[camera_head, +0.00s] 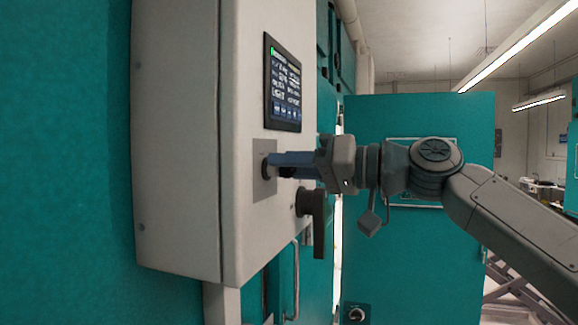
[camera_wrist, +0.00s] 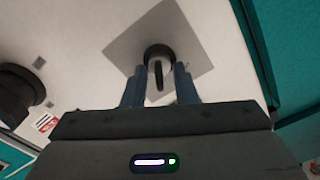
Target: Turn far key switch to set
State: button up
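A dark round key switch (camera_head: 265,168) sits on a square grey plate (camera_head: 262,185) on the side of the white control box. It also shows in the wrist view (camera_wrist: 158,54), with a thin dark key or lever pointing down toward the camera. My gripper (camera_head: 278,165) reaches in from the right, its blue fingers at the switch. In the wrist view my gripper (camera_wrist: 158,84) has one finger on each side of the key, with a visible gap to it. Whether the fingertips touch the round switch body is unclear. No lettering can be read at the switch.
A black rotary handle (camera_head: 318,222) sticks out just below and right of the switch; it appears at left in the wrist view (camera_wrist: 14,94). A touchscreen (camera_head: 283,86) is above. A teal door (camera_head: 400,260) stands behind my arm.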

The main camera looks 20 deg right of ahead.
jog(key=shift+d, duration=0.15)
jog(key=b+v, duration=0.2)
jog(key=v, duration=1.1)
jog(key=shift+s+d, duration=0.2)
jog(key=shift+s, duration=0.05)
